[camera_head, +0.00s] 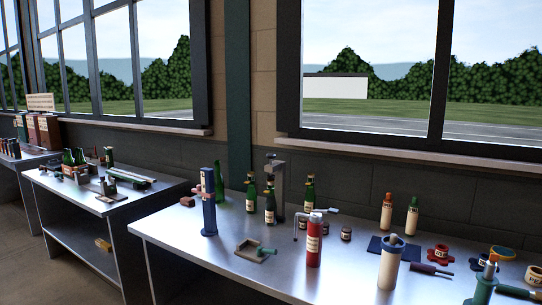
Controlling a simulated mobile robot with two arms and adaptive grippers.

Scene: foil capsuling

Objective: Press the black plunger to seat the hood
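Neither of my grippers shows in the head view. A grey upright stand (279,187) with a small dark top (271,156) rises among green bottles near the back of the steel bench (185,243). I cannot tell whether that dark top is the black plunger. A blue upright device (208,204) with a pinkish side part stands at the left, and a red cylinder (314,243) with a bent metal arm stands near the middle. A white cylinder (390,266) with a grey top stands nearer the front right. I cannot make out a hood for certain.
Dark-necked green bottles (270,201) stand around the grey stand. A small tray-like fixture (249,252) lies between the blue device and red cylinder. Bare bench lies at the front left. A second bench (75,192) stands further left.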

